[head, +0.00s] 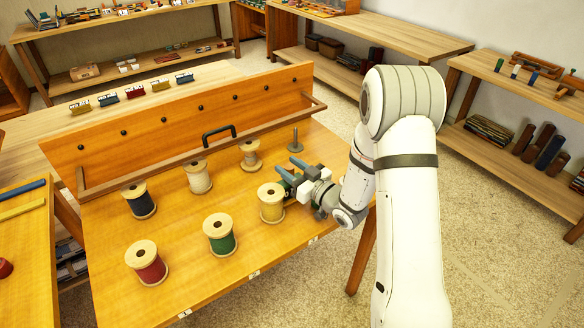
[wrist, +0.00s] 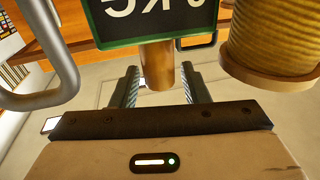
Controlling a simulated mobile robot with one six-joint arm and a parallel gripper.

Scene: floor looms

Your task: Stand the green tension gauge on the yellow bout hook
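The green tension gauge (wrist: 155,18) fills the top middle of the wrist view, a dark plate with a green rim and pale figures that read upside down. Its round wooden handle (wrist: 157,65) lies between the two fingers of my gripper (wrist: 160,88), which appears shut on it. In the head view my gripper (head: 292,170) is low over the table, just right of the yellow spool (head: 271,203), and largely hides the gauge. The yellow spool also shows close by at the upper right of the wrist view (wrist: 272,40). I cannot clearly make out the yellow bout hook.
A grey peg (head: 295,141) stands behind my gripper. A grey bent bar (wrist: 68,70) is close at the wrist view's left. Small coloured items line the bench behind.

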